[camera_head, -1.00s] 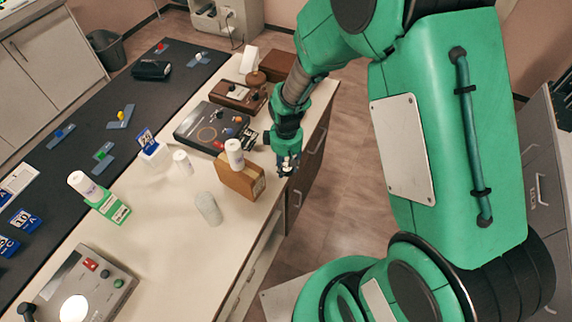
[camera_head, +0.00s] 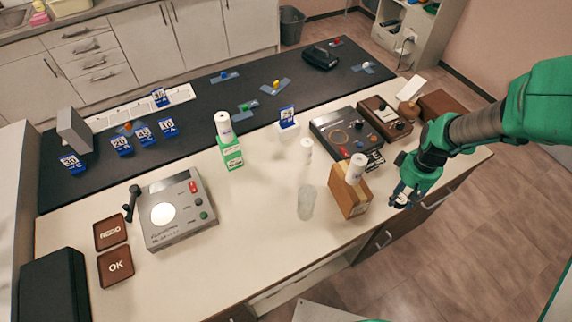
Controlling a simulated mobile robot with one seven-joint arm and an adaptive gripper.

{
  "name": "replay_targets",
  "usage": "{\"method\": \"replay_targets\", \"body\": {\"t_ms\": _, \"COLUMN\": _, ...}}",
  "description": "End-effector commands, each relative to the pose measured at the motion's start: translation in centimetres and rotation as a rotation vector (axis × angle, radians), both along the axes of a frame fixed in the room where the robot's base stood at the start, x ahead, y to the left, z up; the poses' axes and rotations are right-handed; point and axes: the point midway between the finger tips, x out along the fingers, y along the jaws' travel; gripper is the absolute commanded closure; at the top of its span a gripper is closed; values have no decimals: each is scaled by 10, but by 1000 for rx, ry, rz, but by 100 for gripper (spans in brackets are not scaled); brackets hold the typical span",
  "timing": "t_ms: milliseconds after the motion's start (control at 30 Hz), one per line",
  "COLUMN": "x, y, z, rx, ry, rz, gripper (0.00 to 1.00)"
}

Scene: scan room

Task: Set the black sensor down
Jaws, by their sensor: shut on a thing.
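My gripper (camera_head: 401,197) hangs at the right, just past the front edge of the white worktop (camera_head: 265,235), to the right of a wooden block. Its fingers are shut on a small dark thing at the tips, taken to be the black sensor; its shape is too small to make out.
The wooden block (camera_head: 349,198) bears a white cylinder (camera_head: 356,169). A clear cup (camera_head: 306,203), dark control box (camera_head: 344,133), green box (camera_head: 231,154) and grey console (camera_head: 178,213) stand on the worktop. A black case (camera_head: 320,57) lies on the dark mat. The front middle is largely clear.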

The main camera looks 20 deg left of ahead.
Motion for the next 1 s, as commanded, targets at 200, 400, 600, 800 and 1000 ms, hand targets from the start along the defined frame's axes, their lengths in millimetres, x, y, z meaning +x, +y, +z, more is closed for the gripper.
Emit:
{"method": "replay_targets", "body": {"t_ms": 200, "x": 2, "y": 0, "z": 78, "rx": 0, "ry": -7, "rz": 0, "gripper": 91}}
{"method": "replay_targets", "body": {"t_ms": 400, "x": 1, "y": 0, "z": 130, "rx": 0, "ry": -4, "rz": 0, "gripper": 91}}
{"method": "replay_targets", "body": {"t_ms": 600, "x": 1, "y": 0, "z": 171, "rx": 0, "ry": -5, "rz": 0, "gripper": 91}}
{"method": "replay_targets", "body": {"t_ms": 800, "x": 15, "y": 20, "z": 179, "rx": -1, "ry": 1, "rz": 4, "gripper": 91}}
{"method": "replay_targets", "body": {"t_ms": 1000, "x": 37, "y": 52, "z": 182, "rx": 1, "ry": -1, "rz": 4, "gripper": 91}}
